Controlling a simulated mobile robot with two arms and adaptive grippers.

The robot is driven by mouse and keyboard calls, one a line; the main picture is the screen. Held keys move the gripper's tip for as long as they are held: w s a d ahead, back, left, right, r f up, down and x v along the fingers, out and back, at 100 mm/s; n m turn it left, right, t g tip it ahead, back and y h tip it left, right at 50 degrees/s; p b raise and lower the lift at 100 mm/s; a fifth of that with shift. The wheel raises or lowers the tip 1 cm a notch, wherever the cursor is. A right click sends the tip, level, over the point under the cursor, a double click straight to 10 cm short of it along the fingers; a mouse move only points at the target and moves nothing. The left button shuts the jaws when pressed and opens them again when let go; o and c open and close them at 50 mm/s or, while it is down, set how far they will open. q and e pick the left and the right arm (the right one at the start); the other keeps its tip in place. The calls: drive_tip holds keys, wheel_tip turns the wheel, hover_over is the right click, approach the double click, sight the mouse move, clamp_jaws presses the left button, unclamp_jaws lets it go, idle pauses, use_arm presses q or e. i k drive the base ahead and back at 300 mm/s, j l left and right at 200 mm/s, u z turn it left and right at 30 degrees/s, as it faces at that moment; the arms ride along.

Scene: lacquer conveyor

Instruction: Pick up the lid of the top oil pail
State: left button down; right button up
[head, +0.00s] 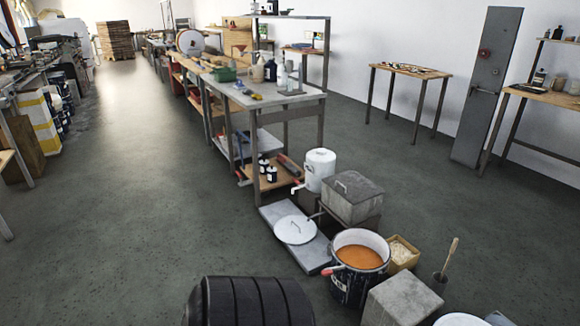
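A round white lid (295,230) with a thin handle lies flat on a low grey slab (315,257) on the floor, right of centre. An open black pail (347,285) with a pale rim stands in front of it to the right, filled with orange-brown liquid. A red grip shows at the pail's left side. A white cylindrical container (320,166) with a closed top and a red-tipped part at its lower left stands farther back. I cannot tell from this view which pail the lid belongs to. Neither of my grippers is in view.
A grey lidded box (352,194) stands behind the pail. A yellowish box (402,253), a dark pot with a brush (438,280) and a grey block (400,300) crowd its right. A long workbench (285,100) stands behind.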

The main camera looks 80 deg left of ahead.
sight(292, 230)
drive_tip(key=u, duration=2.4)
drive_tip(key=i+j+u, duration=0.4)
drive_tip(key=i, duration=0.7)
drive_tip(key=i+j+u, duration=0.1)
drive_tip(key=i+u, duration=0.3)
drive_tip(key=i, duration=0.7)
drive_tip(key=i+z, duration=0.25)
drive_tip(key=i, duration=0.25)
drive_tip(key=i+j+z, duration=0.2)
drive_tip(key=i, duration=0.3)
drive_tip(key=i+j+z, duration=0.25)
drive_tip(key=i, duration=0.2)
drive_tip(key=i+j+z, duration=0.25)
drive_tip(key=i+j, duration=0.1)
drive_tip(key=i, duration=0.15)
